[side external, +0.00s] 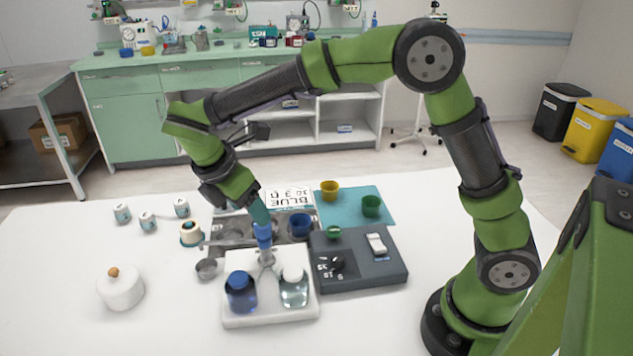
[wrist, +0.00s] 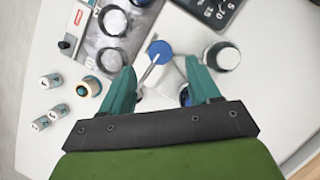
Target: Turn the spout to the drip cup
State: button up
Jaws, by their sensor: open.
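A white stand (side external: 270,318) holds a blue bottle (side external: 241,292) and a clear bottle (side external: 294,287) with a white cap. Between them rises a metal post with a blue top (side external: 263,232); the blue top also shows in the wrist view (wrist: 160,47). A thin metal spout (wrist: 150,69) runs from it toward the lower left in the wrist view. A small metal cup (side external: 206,268) sits left of the stand; I cannot tell whether it is the drip cup. My gripper (side external: 261,214) is just above the blue top, its teal fingers spread (wrist: 163,88) and empty.
Behind the stand is a metal tray (side external: 283,239) with round dishes and a blue cup (side external: 300,225). A dark grey device (side external: 360,275) stands close at right. A white lidded pot (side external: 120,290) and several small jars stand left.

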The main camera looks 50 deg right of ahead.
jog(key=v, duration=1.1)
jog(key=shift+r, duration=0.1)
jog(key=s+d+f+m+t+y, duration=0.1)
jog(key=s+d+m+t+y, duration=0.2)
jog(key=s+d+m, duration=0.3)
jog(key=s+d+f+m+t+y, duration=0.1)
jog(key=s+d+m+t+y, duration=0.2)
jog(key=s+d+m, duration=0.4)
jog(key=shift+s+f+m+t+y, duration=0.25)
jog(key=shift+s+m+t, duration=0.55)
jog(key=shift+s+m, duration=2.35)
